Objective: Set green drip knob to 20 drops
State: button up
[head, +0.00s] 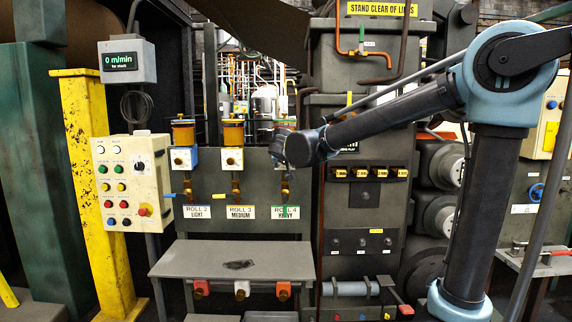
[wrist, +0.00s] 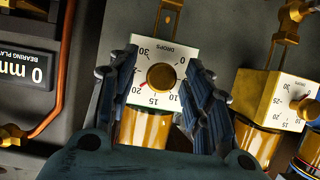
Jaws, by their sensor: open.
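In the wrist view, which is turned nearly upside down, a white DROPS dial (wrist: 142,62) has a round brass knob (wrist: 161,76) at its middle. A small red mark shows at the knob's side, close to the number 20. A thin green edge shows at the dial's rim, and an amber oil cup (wrist: 148,127) adjoins it. My gripper (wrist: 161,66) is open, one dark ribbed finger on each side of the knob. Contact cannot be told. In the head view my gripper (head: 284,141) covers most of this unit above the ROLL 4 HEAVY label (head: 286,212).
The head view shows a blue drip unit (head: 184,158), a control box (head: 132,182) and a grey shelf (head: 232,259).

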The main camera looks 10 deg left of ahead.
jog(key=v, duration=1.1)
jog(key=shift+s+d, duration=0.2)
jog(key=shift+s, duration=0.2)
jog(key=shift+r, duration=0.1)
